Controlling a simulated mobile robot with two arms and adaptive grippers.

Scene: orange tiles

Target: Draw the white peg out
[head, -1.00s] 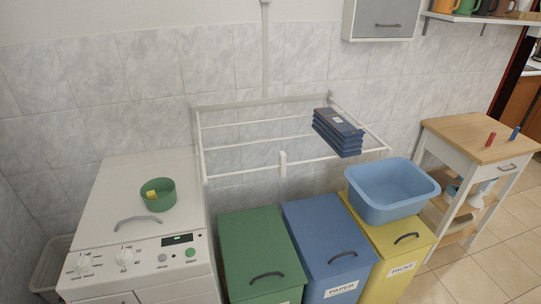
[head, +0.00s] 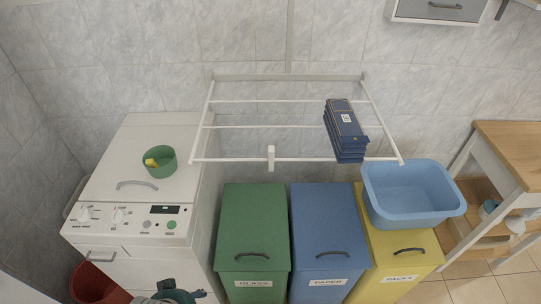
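The white peg (head: 271,158) is a small upright white piece on the front rail of the white wall-mounted drying rack (head: 225,159). It shows in the head view near the middle of that rail. It stands out above and below the rail and looks in contact with it. Nothing covers it. Part of what looks like my own arm shows at the bottom edge, left of centre, well below the peg and apart from it. Neither gripper's fingers can be seen.
Folded blue cloths (head: 345,135) lie over the rack's right side. Below stand green (head: 253,220), blue (head: 325,220) and yellow (head: 425,262) bins; a blue basin (head: 415,205) sits on the yellow one. A washing machine (head: 115,185) carries a green bowl (head: 160,168). A wooden-topped trolley (head: 510,150) stands right.

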